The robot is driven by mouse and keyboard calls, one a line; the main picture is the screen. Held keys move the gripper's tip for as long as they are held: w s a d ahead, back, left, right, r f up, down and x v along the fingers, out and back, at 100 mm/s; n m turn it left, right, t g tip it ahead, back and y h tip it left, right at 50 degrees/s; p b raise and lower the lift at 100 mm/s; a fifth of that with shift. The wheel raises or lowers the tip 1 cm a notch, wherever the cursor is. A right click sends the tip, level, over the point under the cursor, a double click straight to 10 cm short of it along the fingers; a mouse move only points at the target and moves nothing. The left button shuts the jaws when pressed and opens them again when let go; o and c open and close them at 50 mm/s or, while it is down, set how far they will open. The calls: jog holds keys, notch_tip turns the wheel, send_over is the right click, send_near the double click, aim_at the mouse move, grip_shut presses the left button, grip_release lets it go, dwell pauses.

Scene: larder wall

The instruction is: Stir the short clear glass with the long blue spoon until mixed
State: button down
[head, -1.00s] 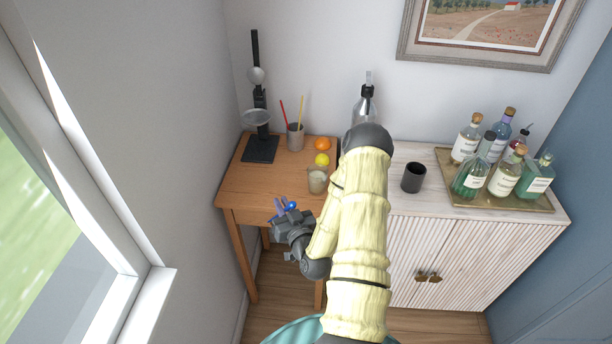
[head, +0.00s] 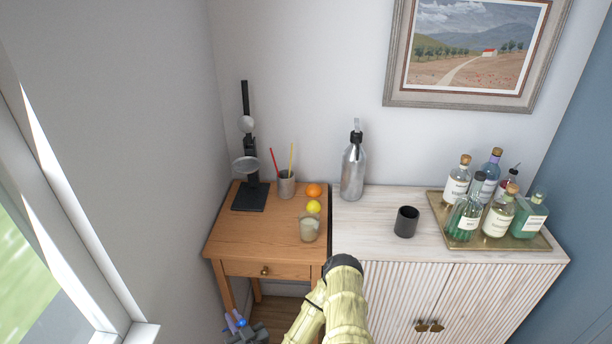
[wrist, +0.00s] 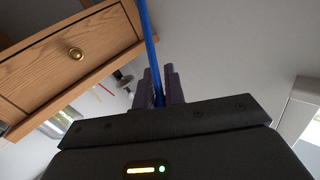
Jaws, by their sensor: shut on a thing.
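The short clear glass (head: 309,229) stands upright near the front right of the wooden table and holds a pale, cloudy content. My gripper (head: 238,326) is low at the bottom edge of the head view, in front of and below the tabletop, left of the glass and apart from it. In the wrist view my gripper (wrist: 160,92) is shut on the long blue spoon (wrist: 149,42), whose thin blue handle runs up out of the picture. The spoon's far end is out of view there. In the head view only a small blue part of it shows.
A lemon (head: 313,207) and an orange (head: 314,190) lie behind the glass. A cup with sticks (head: 286,184) and a black stand (head: 249,194) are at the back left. A black tumbler (head: 405,222), a metal bottle (head: 353,173) and a bottle tray (head: 439,206) occupy the white cabinet.

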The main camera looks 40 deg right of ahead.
notch_tip(320, 180, down, 7)
jog(key=b, duration=0.6)
jog(key=shift+w, duration=0.1)
